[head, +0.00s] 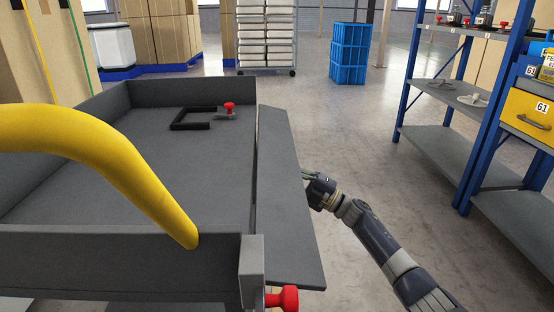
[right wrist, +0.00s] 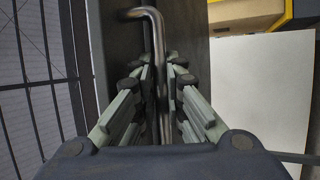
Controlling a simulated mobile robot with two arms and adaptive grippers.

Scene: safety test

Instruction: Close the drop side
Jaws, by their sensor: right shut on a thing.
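The cart's grey drop side (head: 285,215) hangs along the right edge of the cart bed (head: 130,160). It leans outward, with a narrow dark gap between it and the bed. My right gripper (head: 309,178) is at the panel's outer face in the head view. In the right wrist view, its fingers (right wrist: 163,95) are shut on a bent metal bar handle (right wrist: 150,14). A red knob (head: 284,298) sits by the near corner post (head: 252,262). My left gripper is not in view.
A yellow bar (head: 100,150) arches over the cart's near left. A black bracket (head: 190,118) and a red-knobbed part (head: 229,108) lie on the bed. A blue-framed shelf (head: 440,150) stands at right, with free floor before it. Blue crates (head: 349,55) stand behind.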

